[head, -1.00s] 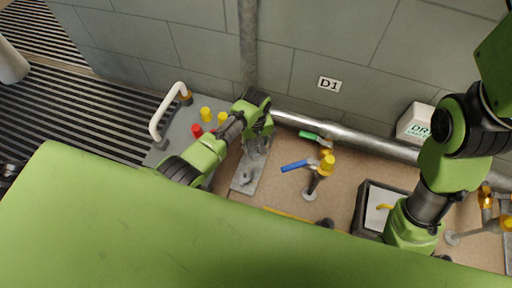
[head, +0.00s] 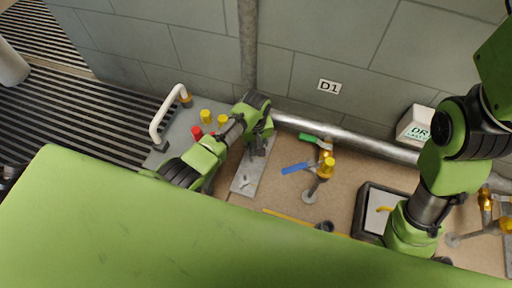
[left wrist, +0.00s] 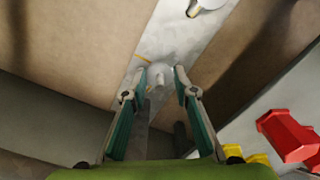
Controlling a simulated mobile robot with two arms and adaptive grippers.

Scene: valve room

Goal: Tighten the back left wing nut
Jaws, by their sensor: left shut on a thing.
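My left gripper (head: 258,146) is over the back part of a grey metal plate (head: 238,186) on the floor by the wall. In the left wrist view, the gripper (left wrist: 160,74) has its two fingertips on either side of a small pale wing nut (left wrist: 159,80) and is shut on it. The fingers hide this nut in the head view. A second wing nut (head: 245,181) sits on the nearer part of the plate, and one also shows at the top of the left wrist view (left wrist: 205,4). My right arm is at the right; its gripper is not visible.
Left of the plate are red (head: 196,132) and yellow (head: 206,116) parts and a white handle (head: 158,118). To the right stands a valve with a blue lever (head: 297,168). A grey pipe (head: 350,138) runs along the wall. A black-edged tray (head: 362,206) lies farther right.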

